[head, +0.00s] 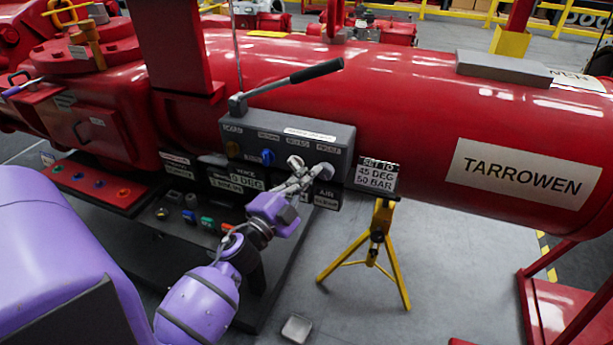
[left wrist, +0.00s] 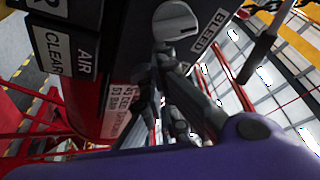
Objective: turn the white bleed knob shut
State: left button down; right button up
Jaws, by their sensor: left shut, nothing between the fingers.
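The white bleed knob (left wrist: 176,20) is a round pale disc with a slot across its face, at the top of the left wrist view beside the BLEED label. In the head view it sits at the right end of the grey box's front (head: 326,170), partly hidden by my fingers. My left gripper (head: 313,176) is shut and empty, with its fingertips close in front of the knob. In the left wrist view its dark fingers (left wrist: 163,58) end just below the knob; I cannot tell whether they touch it. My right gripper is not in view.
The grey control box (head: 342,140) carries a blue knob (head: 267,156) and a black-handled lever (head: 300,75). A sign (head: 377,175) reading 45 DEG, 50 BAR stands to the right on a yellow tripod (head: 377,235). A large red cylinder (head: 420,110) lies behind.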

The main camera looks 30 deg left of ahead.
pick_arm(q)
jog(key=shift+f+m+g+h+p, duration=0.3)
jog(key=shift+f+m+p, duration=0.15)
jog(key=shift+m, duration=0.65)
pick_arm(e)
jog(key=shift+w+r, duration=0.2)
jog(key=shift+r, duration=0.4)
pick_arm(q)
jog(key=shift+s+a+f+m+g+p, duration=0.15)
jog(key=shift+f+m+p, duration=0.15)
jog(key=shift+m, duration=0.25)
jog(key=shift+w+a+f+m+g+p, duration=0.1)
jog(key=shift+f+m+g+p, duration=0.15)
jog(key=shift+m, duration=0.35)
jog(key=shift+s+a+f+m+g+p, duration=0.15)
jog(key=shift+f+m, duration=0.2)
jog(key=shift+m, duration=0.2)
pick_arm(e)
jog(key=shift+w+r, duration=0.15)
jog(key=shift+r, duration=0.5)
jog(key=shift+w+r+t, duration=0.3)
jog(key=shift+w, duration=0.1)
